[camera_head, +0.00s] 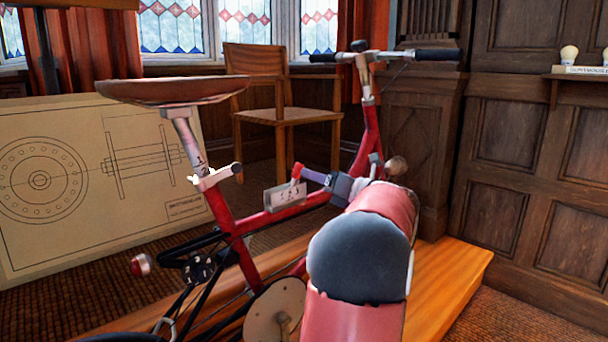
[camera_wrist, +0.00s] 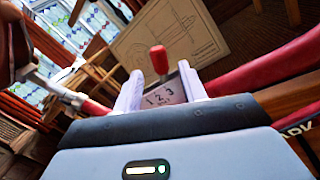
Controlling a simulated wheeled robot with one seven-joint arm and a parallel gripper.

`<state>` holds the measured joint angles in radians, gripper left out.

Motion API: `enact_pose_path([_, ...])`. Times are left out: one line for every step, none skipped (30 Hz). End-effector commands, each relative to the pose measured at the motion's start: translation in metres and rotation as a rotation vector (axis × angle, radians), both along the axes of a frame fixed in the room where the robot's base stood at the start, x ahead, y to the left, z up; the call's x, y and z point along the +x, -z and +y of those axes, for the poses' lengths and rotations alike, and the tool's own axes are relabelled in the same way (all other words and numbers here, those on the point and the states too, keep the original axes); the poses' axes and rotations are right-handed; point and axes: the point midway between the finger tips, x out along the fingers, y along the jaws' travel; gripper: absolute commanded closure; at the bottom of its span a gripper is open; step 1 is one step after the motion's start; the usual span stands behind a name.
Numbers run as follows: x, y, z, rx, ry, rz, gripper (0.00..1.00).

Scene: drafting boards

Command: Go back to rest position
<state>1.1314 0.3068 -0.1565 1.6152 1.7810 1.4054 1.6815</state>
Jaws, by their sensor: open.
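My gripper (camera_wrist: 162,86) is open in the wrist view, with its two pale fingers apart. A red-knobbed lever (camera_wrist: 159,60) stands in the gap between the fingertips, and I cannot tell whether they touch it. Behind it is a small plate (camera_wrist: 166,95) marked 1 2 3. In the head view my gripper (camera_head: 306,174) reaches in beside the same lever (camera_head: 297,170) and plate (camera_head: 285,194) on the top tube of a red bicycle (camera_head: 254,221). My arm hides part of the bicycle.
The bicycle's brown saddle (camera_head: 172,91) is at upper left and its handlebar (camera_head: 384,56) at upper right. It stands over a wooden platform (camera_head: 452,272). A drawing board (camera_head: 93,177) leans at left. A wooden chair (camera_head: 280,116) stands behind. Carpet is bare at lower right.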

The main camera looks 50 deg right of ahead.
Motion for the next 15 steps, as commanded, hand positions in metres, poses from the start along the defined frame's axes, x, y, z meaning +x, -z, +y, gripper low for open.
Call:
enact_pose_path([-0.007, 0.001, -0.001, 0.000, 0.002, 0.000, 0.59])
enact_pose_path([-0.010, 0.001, -0.001, 0.000, 0.001, 0.000, 0.59])
enact_pose_path([-0.014, 0.001, -0.001, 0.000, 0.000, -0.001, 0.59])
enact_pose_path([-0.016, 0.001, -0.001, 0.000, 0.001, 0.000, 0.59])
enact_pose_path([-0.017, 0.001, -0.001, 0.000, 0.001, 0.000, 0.59])
enact_pose_path([-0.019, 0.001, -0.001, 0.000, 0.000, 0.000, 0.59])
enact_pose_path([-0.019, 0.002, -0.001, 0.000, 0.000, 0.000, 0.59])
enact_pose_path([-0.020, 0.002, -0.001, 0.000, 0.000, 0.000, 0.59])
enact_pose_path([-0.020, 0.002, -0.001, 0.000, 0.000, 0.000, 0.59])
enact_pose_path([-0.020, 0.002, -0.001, 0.000, 0.000, 0.000, 0.59])
enact_pose_path([-0.020, 0.002, -0.001, 0.000, 0.000, 0.000, 0.59])
enact_pose_path([-0.020, 0.002, -0.001, 0.000, 0.000, 0.000, 0.59])
enact_pose_path([-0.020, 0.002, -0.001, 0.000, 0.000, 0.000, 0.59])
enact_pose_path([-0.020, 0.002, -0.001, 0.000, 0.000, 0.000, 0.59])
enact_pose_path([-0.020, 0.002, -0.001, 0.000, 0.000, 0.000, 0.59])
